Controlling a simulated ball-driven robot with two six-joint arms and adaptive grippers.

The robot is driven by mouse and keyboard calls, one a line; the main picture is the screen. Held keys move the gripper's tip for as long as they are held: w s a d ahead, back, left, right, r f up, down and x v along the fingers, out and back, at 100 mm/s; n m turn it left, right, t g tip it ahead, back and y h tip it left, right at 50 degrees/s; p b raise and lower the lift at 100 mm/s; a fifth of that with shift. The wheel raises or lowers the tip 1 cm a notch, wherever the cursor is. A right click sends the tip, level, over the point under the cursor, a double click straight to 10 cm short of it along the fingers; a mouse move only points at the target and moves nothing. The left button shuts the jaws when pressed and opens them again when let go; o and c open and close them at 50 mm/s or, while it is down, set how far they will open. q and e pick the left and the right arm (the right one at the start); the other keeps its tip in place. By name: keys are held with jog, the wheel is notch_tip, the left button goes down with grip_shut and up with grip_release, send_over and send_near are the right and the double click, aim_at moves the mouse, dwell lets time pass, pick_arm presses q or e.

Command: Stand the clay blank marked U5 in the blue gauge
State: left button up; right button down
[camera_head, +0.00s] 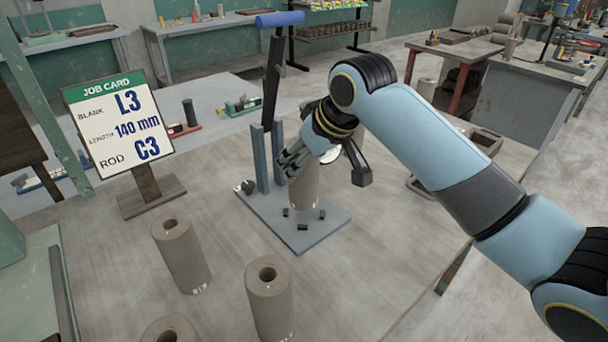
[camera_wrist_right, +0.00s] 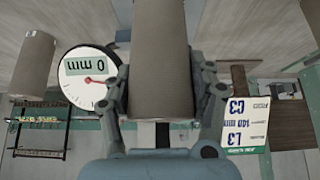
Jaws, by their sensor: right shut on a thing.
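My right gripper (camera_head: 322,170) is shut on a grey-brown clay blank (camera_head: 305,188), held roughly upright over the base of the blue gauge (camera_head: 327,234). Whether the blank touches the base I cannot tell. Several small black pegs stand on the base around its lower end. The held blank (camera_wrist_right: 162,60) also shows between the fingers (camera_wrist_right: 163,92) in the right wrist view; no mark on it is readable. The gauge's dial (camera_wrist_right: 88,80) reads 0 mm. Its black lever with a blue handle (camera_head: 280,19) is raised. My left gripper is not in view.
The job card (camera_head: 118,122) reads blank L3, 140 mm, rod C3, not U5. Hollow clay blanks stand in front, at left (camera_head: 181,257), centre (camera_head: 270,303) and the bottom edge (camera_head: 170,332). Another blank (camera_head: 425,89) stands behind my arm.

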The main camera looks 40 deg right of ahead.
aim_at(304, 177)
jog(key=shift+f, duration=1.8)
jog(key=shift+c, duration=2)
grip_release()
jog(key=shift+f, duration=0.2)
jog(key=v, duration=1.2)
jog(key=shift+r+p, duration=0.15)
jog(key=shift+p, duration=0.3)
jog(key=shift+s, duration=0.1)
